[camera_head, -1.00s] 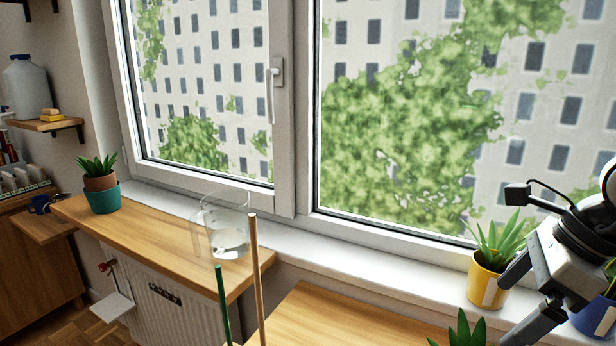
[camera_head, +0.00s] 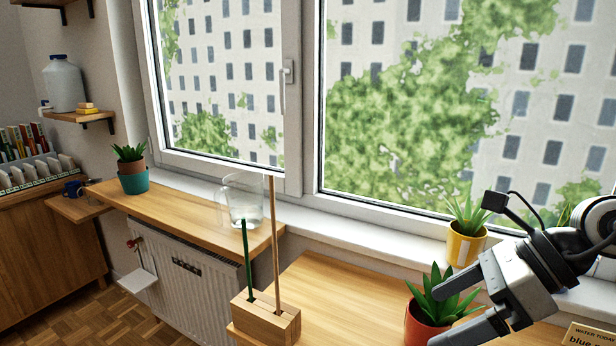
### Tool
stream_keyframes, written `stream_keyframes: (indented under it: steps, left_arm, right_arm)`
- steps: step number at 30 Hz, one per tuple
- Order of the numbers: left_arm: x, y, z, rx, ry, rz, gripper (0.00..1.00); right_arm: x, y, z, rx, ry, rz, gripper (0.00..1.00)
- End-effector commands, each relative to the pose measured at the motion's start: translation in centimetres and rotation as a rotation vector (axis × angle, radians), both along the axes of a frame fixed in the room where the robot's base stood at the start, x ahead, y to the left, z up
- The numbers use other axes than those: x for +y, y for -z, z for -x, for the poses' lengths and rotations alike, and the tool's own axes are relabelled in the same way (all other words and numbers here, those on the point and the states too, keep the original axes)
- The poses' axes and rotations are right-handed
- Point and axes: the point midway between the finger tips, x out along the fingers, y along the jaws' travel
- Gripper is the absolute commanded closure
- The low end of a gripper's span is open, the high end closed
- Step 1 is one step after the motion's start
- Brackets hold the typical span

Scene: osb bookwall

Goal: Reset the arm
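My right gripper (camera_head: 452,312) comes in from the right side of the head view. Its two grey fingers are spread apart with nothing between them, so it is open. It hangs over the lower wooden shelf, in front of a succulent in an orange pot (camera_head: 427,322), and its fingers overlap that plant in the picture. I cannot tell whether they touch it. My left gripper and arm are not in view.
A yellow pot with a plant (camera_head: 466,247) stands on the windowsill. A wooden block (camera_head: 263,318) holds a green and a brown stick. A glass pitcher (camera_head: 243,200) and teal pot (camera_head: 134,181) stand on the upper shelf. A sign (camera_head: 588,338) is at lower right.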

Motion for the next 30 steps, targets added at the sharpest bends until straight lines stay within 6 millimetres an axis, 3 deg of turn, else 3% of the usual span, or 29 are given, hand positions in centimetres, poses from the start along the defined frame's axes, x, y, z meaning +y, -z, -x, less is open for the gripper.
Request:
stream_keyframes:
  steps: [1,5,9,12,15,17,20,23,24,26,27,30]
  left_arm:
    - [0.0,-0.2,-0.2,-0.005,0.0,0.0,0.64]
    - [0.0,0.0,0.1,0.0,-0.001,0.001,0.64]
    - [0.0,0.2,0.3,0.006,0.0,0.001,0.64]
    - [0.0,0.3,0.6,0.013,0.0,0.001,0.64]
    - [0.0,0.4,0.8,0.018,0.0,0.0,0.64]
    - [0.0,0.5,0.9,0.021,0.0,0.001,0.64]
    - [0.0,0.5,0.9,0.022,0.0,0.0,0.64]
    - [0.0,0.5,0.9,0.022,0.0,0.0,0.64]
    - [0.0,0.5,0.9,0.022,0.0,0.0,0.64]
    - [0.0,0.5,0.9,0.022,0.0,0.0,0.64]
    - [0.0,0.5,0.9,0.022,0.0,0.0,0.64]
    - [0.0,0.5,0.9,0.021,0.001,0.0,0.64]
  right_arm:
    - [1.9,-0.2,0.3,0.013,-0.006,-0.089,0.0]
    - [6.3,-1.9,0.8,0.055,0.014,-0.369,0.0]
    - [10.2,-5.5,0.8,0.172,0.121,-0.797,0.0]
    - [10.3,-8.1,-0.6,0.322,0.303,-1.17,0.0]
    - [7.8,-8.4,-3.0,0.498,0.566,-1.507,0.0]
    - [5.5,-7.0,-4.4,0.617,0.76,-1.68,0.0]
    - [1.5,-1.9,-5.6,0.819,1.143,-1.908,0.0]
    - [-1.5,5.1,-4.5,1.012,1.564,-2.033,0.0]
    - [-2.3,7.8,-3.4,1.079,1.726,-2.051,0.0]
    - [-3.1,11.5,-1.5,1.162,1.951,-2.052,0.0]
    - [-3.4,13.5,-0.1,-1.198,-2.065,2.02,0.0]
    - [-3.6,17.2,3.0,-1.144,-2.077,1.756,0.0]
